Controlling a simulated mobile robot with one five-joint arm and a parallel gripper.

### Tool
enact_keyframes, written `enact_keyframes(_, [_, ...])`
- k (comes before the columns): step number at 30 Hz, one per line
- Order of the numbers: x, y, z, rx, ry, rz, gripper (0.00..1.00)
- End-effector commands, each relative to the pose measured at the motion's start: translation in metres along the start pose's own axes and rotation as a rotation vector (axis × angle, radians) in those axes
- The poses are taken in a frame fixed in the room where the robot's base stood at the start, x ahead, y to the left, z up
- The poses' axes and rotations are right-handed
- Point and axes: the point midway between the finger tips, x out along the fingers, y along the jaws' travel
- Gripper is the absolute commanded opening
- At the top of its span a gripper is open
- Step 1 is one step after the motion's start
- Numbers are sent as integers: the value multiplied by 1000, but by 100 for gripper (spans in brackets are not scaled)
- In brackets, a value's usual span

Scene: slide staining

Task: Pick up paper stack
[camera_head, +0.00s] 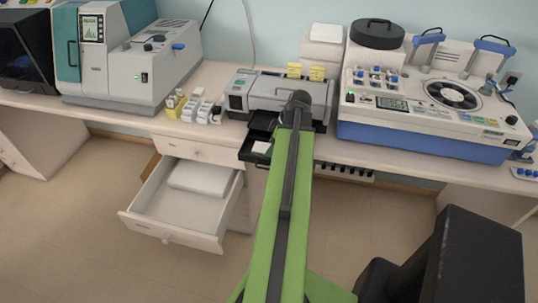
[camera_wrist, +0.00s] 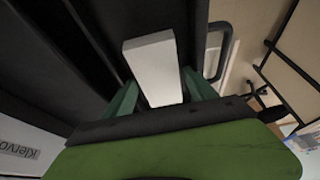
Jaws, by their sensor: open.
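In the wrist view, a white block-shaped stack of paper (camera_wrist: 152,66) lies on a dark surface. My gripper (camera_wrist: 160,80) is open, with one green finger on either side of the stack's near end. I cannot tell whether the fingers touch it. In the head view, a small white piece (camera_head: 262,147) shows on the dark pulled-out tray (camera_head: 250,157) of the grey printer (camera_head: 262,90), probably the same stack. A larger white stack (camera_head: 201,177) lies in the open drawer. My arm's end hides my gripper in the head view.
The open drawer (camera_head: 175,222) juts out below the bench, left of my arm. Yellow and white small boxes (camera_head: 198,110) stand left of the printer. A blue-and-white staining machine (camera_head: 430,135) stands to its right. A black chair (camera_head: 470,255) is at lower right.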

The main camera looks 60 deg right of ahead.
Motion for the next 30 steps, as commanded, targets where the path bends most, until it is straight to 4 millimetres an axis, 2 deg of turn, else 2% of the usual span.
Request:
enact_keyframes(2, [-1,0,0,0,0,0,58])
enact_keyframes(13, [-1,0,0,0,0,0,9])
enact_keyframes(23, [-6,0,-3,-1,0,0,9])
enact_keyframes(30, [-37,0,-16,-1,0,0,9])
